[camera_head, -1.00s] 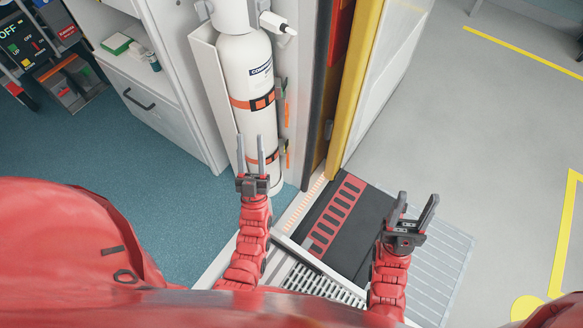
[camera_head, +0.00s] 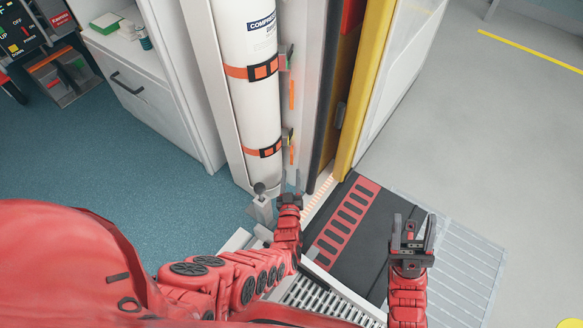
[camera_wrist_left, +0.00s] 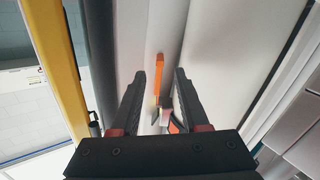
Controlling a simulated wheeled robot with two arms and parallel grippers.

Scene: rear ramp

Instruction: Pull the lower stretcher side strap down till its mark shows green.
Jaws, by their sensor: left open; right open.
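A white cylinder (camera_head: 247,105) stands upright in a grey rack, held by an upper orange strap (camera_head: 250,70) and a lower orange strap (camera_head: 262,150). The lower strap's buckle (camera_head: 287,136) is on the cylinder's right side, with an orange tail (camera_head: 292,155) hanging below it. Its mark is too small to read for certain. My left gripper (camera_head: 290,184) is open and empty just below this tail. The left wrist view shows an orange tail (camera_wrist_left: 158,72) and a buckle with a yellowish patch (camera_wrist_left: 155,103) between and beyond the open fingers. My right gripper (camera_head: 412,230) is open and empty.
The yellow post (camera_head: 357,90) and dark panel rise right of the cylinder. A black ramp mat with a red ladder pattern (camera_head: 346,218) lies below. Open grey floor lies to the right.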

